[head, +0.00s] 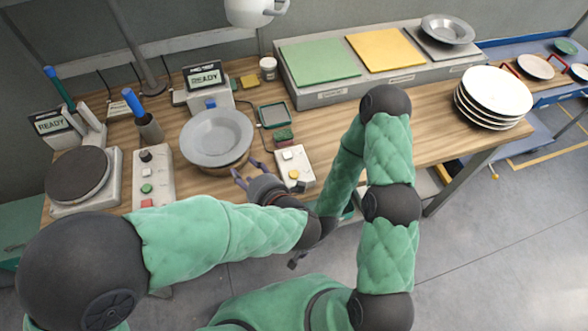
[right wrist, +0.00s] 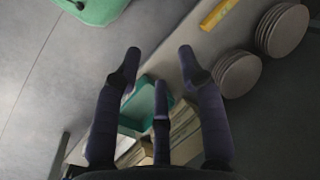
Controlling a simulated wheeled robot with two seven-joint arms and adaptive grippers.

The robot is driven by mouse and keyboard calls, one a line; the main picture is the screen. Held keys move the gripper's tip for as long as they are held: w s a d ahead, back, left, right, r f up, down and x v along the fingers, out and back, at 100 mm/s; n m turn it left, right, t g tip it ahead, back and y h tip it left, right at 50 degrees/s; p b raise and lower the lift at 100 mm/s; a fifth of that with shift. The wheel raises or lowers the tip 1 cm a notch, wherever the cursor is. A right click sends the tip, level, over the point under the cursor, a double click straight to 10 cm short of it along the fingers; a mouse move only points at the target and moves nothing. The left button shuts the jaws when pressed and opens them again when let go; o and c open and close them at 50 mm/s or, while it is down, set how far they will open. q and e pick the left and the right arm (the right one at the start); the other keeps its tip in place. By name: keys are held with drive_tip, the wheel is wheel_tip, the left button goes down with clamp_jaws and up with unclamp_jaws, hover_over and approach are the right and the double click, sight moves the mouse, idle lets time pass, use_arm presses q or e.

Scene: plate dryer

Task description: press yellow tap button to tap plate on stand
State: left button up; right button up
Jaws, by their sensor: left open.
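A grey metal plate (head: 217,132) rests on a round stand at the middle left of the table. To its right is a small white control box (head: 294,161) with a yellow button (head: 294,174) near its front and a pale button behind. My left gripper (head: 244,171) is open and empty, with its fingers between the stand's front edge and the control box. It is left of the yellow button and apart from it. My right gripper (right wrist: 160,54) is open and empty in the right wrist view, pointing down over the floor. In the head view it is mostly hidden behind my arms.
A control box (head: 149,185) with black, green and red buttons and a hot-plate device (head: 75,178) stand left. Two displays read READY. Behind are a green mat (head: 320,60), a yellow mat (head: 385,49) and another grey plate (head: 447,29). White plates (head: 495,92) are stacked right.

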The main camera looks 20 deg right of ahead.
idle(0.3)
clamp_jaws()
idle(1.2)
